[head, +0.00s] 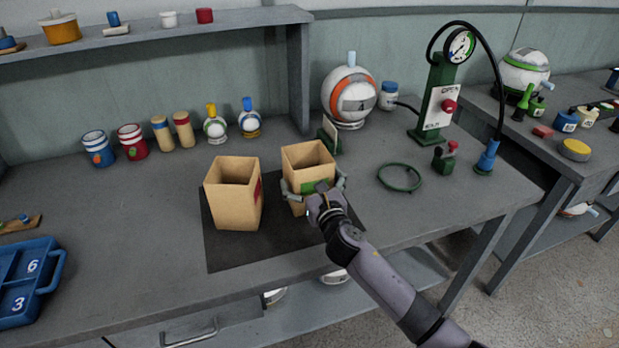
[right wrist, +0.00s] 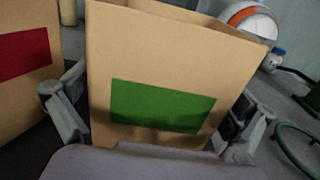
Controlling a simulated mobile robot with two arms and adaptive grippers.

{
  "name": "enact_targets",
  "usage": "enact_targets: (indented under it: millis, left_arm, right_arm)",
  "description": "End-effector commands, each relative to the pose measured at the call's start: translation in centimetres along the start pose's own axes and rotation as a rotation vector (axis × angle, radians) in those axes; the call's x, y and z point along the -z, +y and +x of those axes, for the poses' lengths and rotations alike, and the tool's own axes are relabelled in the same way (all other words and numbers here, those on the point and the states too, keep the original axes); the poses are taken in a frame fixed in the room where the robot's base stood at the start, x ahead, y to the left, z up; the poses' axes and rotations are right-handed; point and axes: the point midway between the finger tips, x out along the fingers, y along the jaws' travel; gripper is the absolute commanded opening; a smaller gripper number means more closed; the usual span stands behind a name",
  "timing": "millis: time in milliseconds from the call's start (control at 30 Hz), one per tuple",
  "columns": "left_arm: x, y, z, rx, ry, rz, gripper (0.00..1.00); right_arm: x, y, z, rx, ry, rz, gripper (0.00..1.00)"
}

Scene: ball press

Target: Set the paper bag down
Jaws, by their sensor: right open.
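An open-topped brown paper bag with a green label (head: 293,167) stands upright on the dark mat (head: 228,255) and appears to rest on it. My right gripper (head: 314,186) is at its near side, with the fingers spread open on either side of it. In the right wrist view the bag (right wrist: 165,55) fills the middle between the open fingers (right wrist: 157,105), with gaps showing beside it. A second brown paper bag with a red label (head: 233,200) stands to its left on the mat; it shows at the left edge of the right wrist view (right wrist: 22,85). My left gripper is not in view.
Painted cans (head: 132,141), shakers and small bottles line the back of the bench. A striped ball (head: 349,95), a green gauge post (head: 437,95) and a green hose ring (head: 400,177) are to the right. A blue numbered tray (head: 28,275) is at left.

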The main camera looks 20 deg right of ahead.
Motion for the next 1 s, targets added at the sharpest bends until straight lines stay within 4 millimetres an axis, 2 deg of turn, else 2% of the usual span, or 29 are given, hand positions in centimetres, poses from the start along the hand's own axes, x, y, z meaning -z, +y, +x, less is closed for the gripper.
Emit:
enact_targets:
  millis: [167,233,700,833,1000]
  left_arm:
    - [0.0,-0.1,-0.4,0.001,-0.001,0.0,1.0]
    - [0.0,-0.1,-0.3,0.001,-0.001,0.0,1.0]
    - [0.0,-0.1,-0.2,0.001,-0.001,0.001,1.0]
    - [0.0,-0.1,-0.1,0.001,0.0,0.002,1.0]
    - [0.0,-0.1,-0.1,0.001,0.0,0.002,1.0]
  right_arm:
    - [-0.6,0.0,0.0,0.0,-0.001,0.0,1.0]
    - [-0.2,-0.1,-0.8,0.0,0.002,-0.002,1.0]
    - [-0.1,0.0,-10.0,0.0,0.002,-0.001,1.0]
    - [-0.2,0.0,-11.4,-0.001,0.001,-0.001,1.0]
    - [-0.3,0.0,-12.0,0.001,0.0,0.0,1.0]
